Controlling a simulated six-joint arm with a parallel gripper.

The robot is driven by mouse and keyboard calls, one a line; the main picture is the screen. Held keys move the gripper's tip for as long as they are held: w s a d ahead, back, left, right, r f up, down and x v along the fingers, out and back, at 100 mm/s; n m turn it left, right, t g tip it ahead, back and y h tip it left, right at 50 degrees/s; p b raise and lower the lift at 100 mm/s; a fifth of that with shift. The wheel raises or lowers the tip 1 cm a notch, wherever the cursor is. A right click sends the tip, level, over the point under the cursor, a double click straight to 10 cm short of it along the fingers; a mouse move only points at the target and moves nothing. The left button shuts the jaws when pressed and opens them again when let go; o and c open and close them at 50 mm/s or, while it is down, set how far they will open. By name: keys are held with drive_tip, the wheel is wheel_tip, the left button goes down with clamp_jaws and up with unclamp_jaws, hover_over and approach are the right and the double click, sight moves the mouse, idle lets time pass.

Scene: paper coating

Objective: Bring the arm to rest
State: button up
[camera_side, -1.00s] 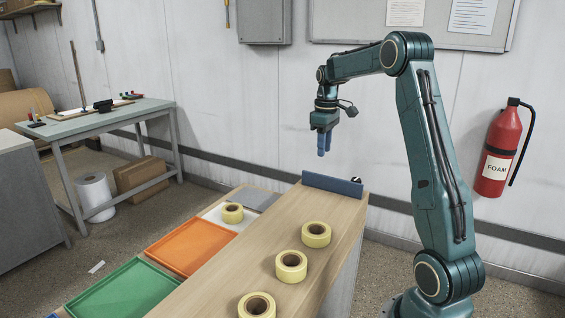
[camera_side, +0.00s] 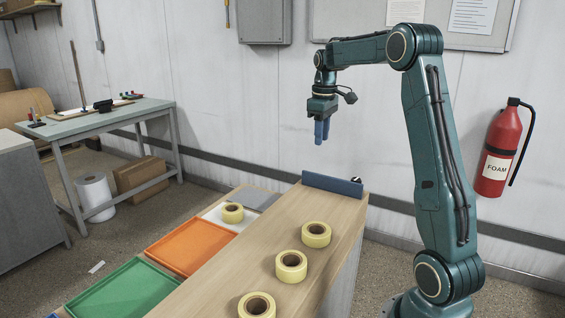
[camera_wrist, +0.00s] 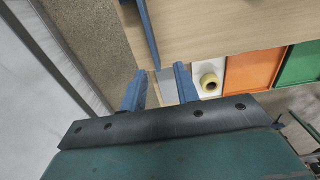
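My gripper (camera_side: 321,131) hangs in the air above the far end of the wooden bench, pointing down, well clear of the blue plate. In the wrist view my gripper (camera_wrist: 160,85) has its two blue fingers apart, with nothing between them. Several yellow tape rolls are in view. One roll (camera_side: 232,213) sits on the white tray, and it also shows in the wrist view (camera_wrist: 210,84). A second roll (camera_side: 316,235), a third roll (camera_side: 291,267) and a near roll (camera_side: 257,306) stand on the wooden bench top (camera_side: 240,272).
Beside the bench are an orange tray (camera_side: 190,247), a green tray (camera_side: 122,292) and a grey tray (camera_side: 254,199). A blue upright plate (camera_side: 332,184) stands at the bench's far end. A fire extinguisher (camera_side: 497,150) hangs on the right wall. The air around my gripper is clear.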

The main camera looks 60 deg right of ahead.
drive_tip(key=s+a+r+t, duration=0.1)
drive_tip(key=s+a+r, duration=0.2)
drive_tip(key=a, duration=0.7)
drive_tip(key=s+a+r+t, duration=0.1)
drive_tip(key=s+a+r, duration=0.1)
drive_tip(key=a, duration=0.8)
drive_tip(key=s+a+f+t, duration=0.3)
drive_tip(key=s+a+f, duration=0.2)
drive_tip(key=s+a, duration=0.6)
drive_tip(key=shift+s+a, duration=0.35)
drive_tip(key=shift+s, duration=0.8)
